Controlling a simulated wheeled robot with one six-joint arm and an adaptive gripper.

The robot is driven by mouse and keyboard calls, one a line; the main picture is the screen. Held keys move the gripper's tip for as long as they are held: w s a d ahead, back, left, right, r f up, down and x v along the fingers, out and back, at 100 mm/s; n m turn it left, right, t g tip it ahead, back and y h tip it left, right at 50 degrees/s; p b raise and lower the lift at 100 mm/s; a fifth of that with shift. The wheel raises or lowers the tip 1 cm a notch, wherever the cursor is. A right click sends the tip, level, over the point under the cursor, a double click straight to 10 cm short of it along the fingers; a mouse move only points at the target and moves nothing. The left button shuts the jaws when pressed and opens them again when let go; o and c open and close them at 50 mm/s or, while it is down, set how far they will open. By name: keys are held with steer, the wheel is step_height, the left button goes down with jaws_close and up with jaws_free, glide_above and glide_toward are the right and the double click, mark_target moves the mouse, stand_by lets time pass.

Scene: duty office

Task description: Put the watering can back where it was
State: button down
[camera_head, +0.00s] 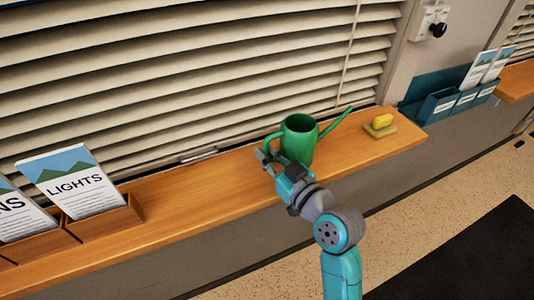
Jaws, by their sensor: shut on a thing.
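The green watering can (299,141) is upright at the wooden ledge (215,176) under the window blinds. Its spout points up and to the right, and its handle is on the left. My gripper (266,160) is at the can's left side, shut on its handle. I cannot tell whether the can's base touches the ledge, as my gripper and wrist hide part of its lower left.
A yellow block (383,120) on a small tan base is right of the can. Brochure holders (103,220) stand at the left, and a teal brochure rack (440,103) at the right. The ledge between the left holders and the can is mostly clear.

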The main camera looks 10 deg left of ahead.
steer(key=shift+f, duration=0.1)
steer(key=c, duration=1.2)
jaws_free()
steer(key=shift+s+d, duration=0.1)
steer(key=v, duration=1.1)
steer(key=shift+s+d, duration=0.2)
steer(key=shift+s, duration=0.1)
